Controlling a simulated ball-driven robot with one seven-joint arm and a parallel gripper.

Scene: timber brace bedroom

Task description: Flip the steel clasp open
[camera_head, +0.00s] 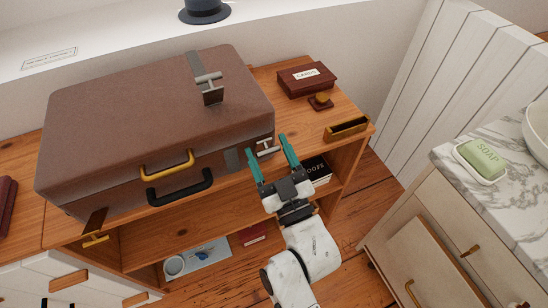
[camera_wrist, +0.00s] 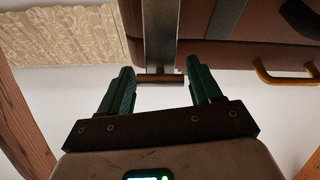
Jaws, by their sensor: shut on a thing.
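A brown suitcase (camera_head: 150,110) lies on a wooden shelf unit. The steel clasp (camera_head: 267,148) is at its front right, a grey metal strip ending in a crossbar. In the wrist view the clasp's strip (camera_wrist: 160,30) runs down to the crossbar, which spans between my two green fingers. My gripper (camera_head: 267,145) is shut on the crossbar, one finger at each end. In the wrist view my gripper (camera_wrist: 161,80) looks parted by the crossbar's length. Another grey strap with a crossbar and dark plate (camera_head: 209,84) stands on the lid. A brass-barred dark clasp (camera_head: 95,225) is at front left.
A brass handle (camera_head: 167,164) and a black handle (camera_head: 180,188) stick out from the suitcase front. A dark red box (camera_head: 306,79), a small stamp (camera_head: 320,102) and a brass-edged holder (camera_head: 346,129) stand right of it. A marble-topped cabinet (camera_head: 460,150) is farther right.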

